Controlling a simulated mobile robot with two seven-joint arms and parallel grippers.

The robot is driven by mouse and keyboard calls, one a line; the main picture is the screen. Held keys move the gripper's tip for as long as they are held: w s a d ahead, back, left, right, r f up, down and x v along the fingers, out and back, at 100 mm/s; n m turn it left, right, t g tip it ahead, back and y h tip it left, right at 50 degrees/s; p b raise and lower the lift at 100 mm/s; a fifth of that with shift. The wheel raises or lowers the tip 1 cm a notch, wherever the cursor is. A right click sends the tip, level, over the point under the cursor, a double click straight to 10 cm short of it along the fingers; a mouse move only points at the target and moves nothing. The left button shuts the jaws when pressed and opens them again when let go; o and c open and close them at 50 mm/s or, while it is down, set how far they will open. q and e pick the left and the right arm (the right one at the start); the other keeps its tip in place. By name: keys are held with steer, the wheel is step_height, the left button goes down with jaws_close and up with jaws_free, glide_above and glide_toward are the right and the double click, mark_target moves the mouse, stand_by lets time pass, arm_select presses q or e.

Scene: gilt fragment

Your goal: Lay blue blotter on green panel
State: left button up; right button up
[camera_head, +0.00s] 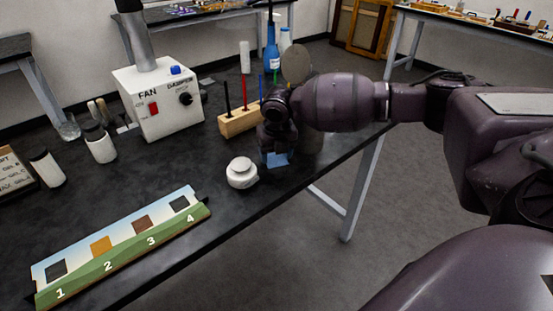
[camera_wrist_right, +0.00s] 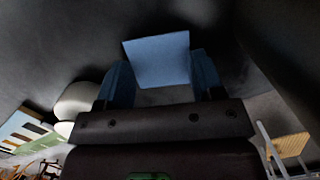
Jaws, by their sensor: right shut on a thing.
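The blue blotter (camera_head: 277,159) is a small flat blue piece at the tip of my right gripper (camera_head: 277,149), near the table's right edge. In the right wrist view the blotter (camera_wrist_right: 158,60) shows as a light blue square between the fingers (camera_wrist_right: 162,84), which are shut on it. I cannot tell whether it touches the table. The only panel with green that I see is a long board (camera_head: 122,256) at the front left, with green hills, sky and dark and orange squares numbered 1 to 4. Its end also shows in the wrist view (camera_wrist_right: 15,124). My left gripper is out of view.
A wooden block (camera_head: 239,123) with coloured sticks and a white fan box (camera_head: 160,103) stand behind. Dark-capped bottles (camera_head: 100,146) stand at left.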

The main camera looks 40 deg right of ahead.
mark_target(275, 159)
steer(key=shift+c, duration=0.4)
steer(key=shift+r, duration=0.2)
step_height(275, 159, up, 18)
steer(key=p, duration=0.3)
steer(key=shift+r, duration=0.55)
jaws_close()
steer(key=shift+r, duration=0.3)
steer(key=o, duration=0.8)
jaws_free()
